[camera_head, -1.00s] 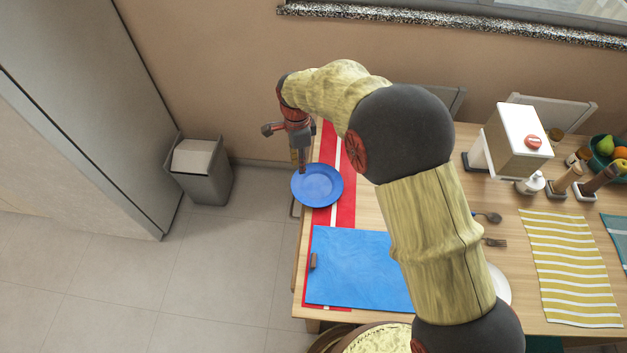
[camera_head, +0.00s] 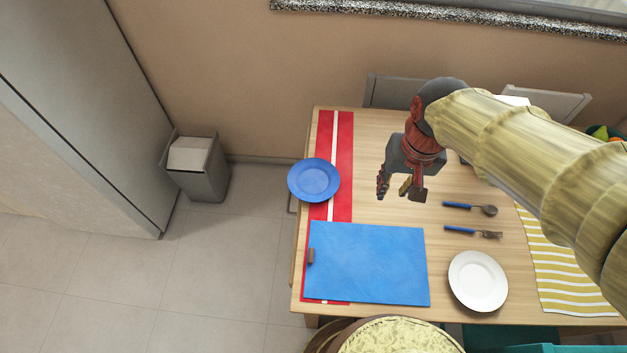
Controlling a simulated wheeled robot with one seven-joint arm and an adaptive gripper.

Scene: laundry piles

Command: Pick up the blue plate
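The blue plate (camera_head: 314,179) lies at the left edge of the table, partly on the red runner with a white stripe (camera_head: 344,155). Its left part reaches past the table edge. My gripper (camera_head: 401,190) is above the table to the right of the plate, clear of it, fingers pointing down. Its fingers are spread apart and nothing shows between them.
A blue mat (camera_head: 367,264) lies below the plate on the wooden table (camera_head: 375,212). A white plate (camera_head: 478,281), a spoon (camera_head: 470,208) and a fork (camera_head: 474,231) lie to the right. A grey bin (camera_head: 197,165) stands on the floor at left.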

